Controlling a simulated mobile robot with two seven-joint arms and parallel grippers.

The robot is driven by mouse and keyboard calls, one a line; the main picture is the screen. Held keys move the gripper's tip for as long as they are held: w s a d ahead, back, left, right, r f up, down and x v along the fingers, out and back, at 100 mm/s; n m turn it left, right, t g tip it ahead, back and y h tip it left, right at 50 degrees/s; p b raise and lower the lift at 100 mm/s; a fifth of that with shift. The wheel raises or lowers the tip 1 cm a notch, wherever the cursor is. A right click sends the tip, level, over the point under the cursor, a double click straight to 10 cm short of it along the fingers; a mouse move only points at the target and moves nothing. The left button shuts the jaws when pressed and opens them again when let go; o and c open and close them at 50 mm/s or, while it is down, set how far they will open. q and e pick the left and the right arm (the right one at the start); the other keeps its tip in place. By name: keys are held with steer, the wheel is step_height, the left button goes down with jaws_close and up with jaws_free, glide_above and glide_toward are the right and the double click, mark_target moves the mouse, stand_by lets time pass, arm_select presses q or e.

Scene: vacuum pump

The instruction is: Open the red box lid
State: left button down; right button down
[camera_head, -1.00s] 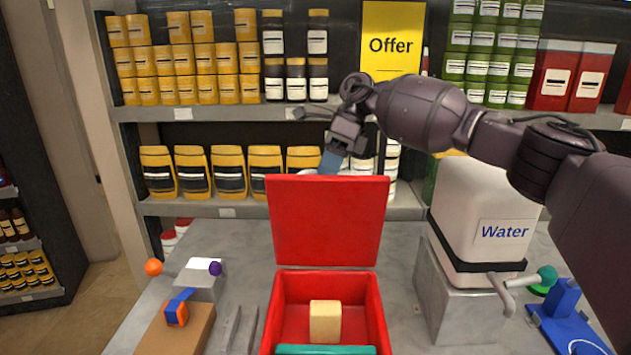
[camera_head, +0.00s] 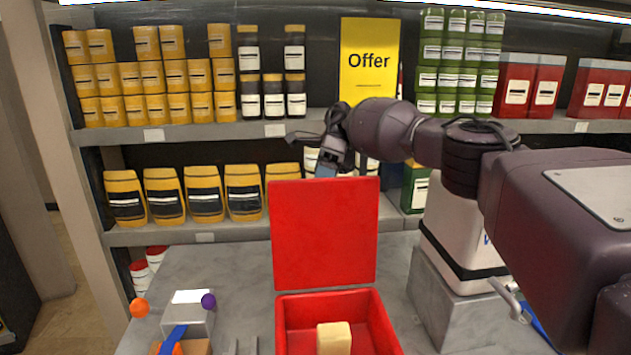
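The red box (camera_head: 374,322) stands on the grey table with its red lid (camera_head: 324,234) raised nearly upright at the back. A pale yellow block (camera_head: 334,338) sits inside the open box. My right arm comes in from the right, and its gripper (camera_head: 326,170) is just behind the top edge of the lid. The lid hides part of the fingers, so I cannot tell whether they are open or touching it. My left gripper is not in view.
A white water container (camera_head: 465,240) on a grey stand is at the right, under my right arm. An orange ball (camera_head: 139,307) and a purple ball (camera_head: 208,300) are at the left. Shelves of yellow containers (camera_head: 205,190) stand behind.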

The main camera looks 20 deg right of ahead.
steer(key=shift+f, duration=0.6)
steer(key=c, duration=1.1)
jaws_free()
steer(key=shift+o, duration=1.1)
steer(key=shift+r, duration=0.2)
steer(key=shift+r, duration=0.1)
steer(key=shift+a, duration=0.1)
